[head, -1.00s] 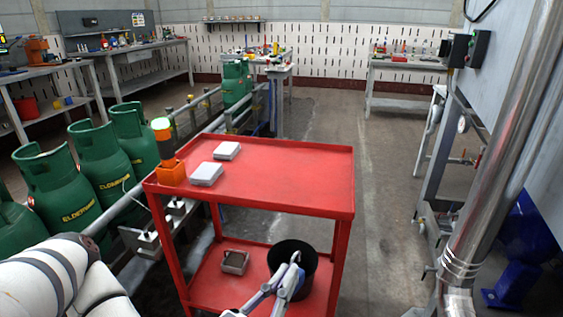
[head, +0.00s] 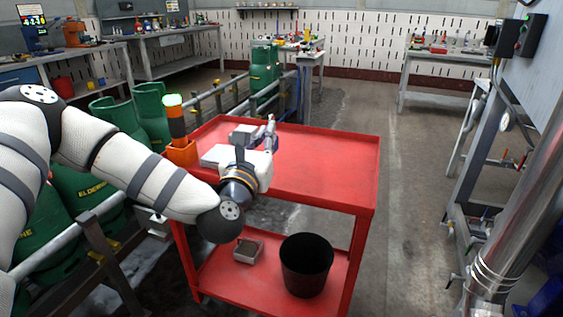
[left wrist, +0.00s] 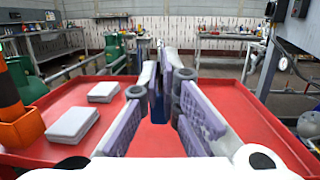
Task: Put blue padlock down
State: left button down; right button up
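My left gripper (head: 270,128) is above the top of the red cart (head: 330,165), pointing away from me. In the left wrist view its two fingers (left wrist: 162,60), with purple pads, come close together towards the tips. A small blue piece, which looks like the blue padlock (left wrist: 158,108), shows between the fingers, and the gripper looks shut on it. Its shape is mostly hidden by the fingers, and I cannot make it out in the head view. My right gripper is not in view.
Two grey flat blocks (left wrist: 72,123) and an orange signal-lamp holder (head: 180,152) stand on the cart's left side. The cart top's right side is clear. A black bin (head: 307,265) and a small grey box (head: 248,250) are on the lower shelf. Green gas cylinders (head: 150,118) stand left.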

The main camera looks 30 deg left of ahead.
pick_arm(q)
jog(key=w+f, duration=0.2)
jog(key=w+a+f+b, duration=0.1)
jog(key=w+f, duration=0.1)
jog(key=w+a+f, duration=0.1)
jog(key=w+f, duration=0.2)
jog(key=shift+a, duration=0.1)
jog(key=shift+f+b, duration=0.6)
jog(key=shift+f, duration=1.15)
jog(key=c, duration=1.8)
grip_release()
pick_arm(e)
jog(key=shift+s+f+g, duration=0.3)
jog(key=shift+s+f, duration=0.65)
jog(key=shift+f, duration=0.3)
pick_arm(q)
jog(key=shift+r, duration=0.15)
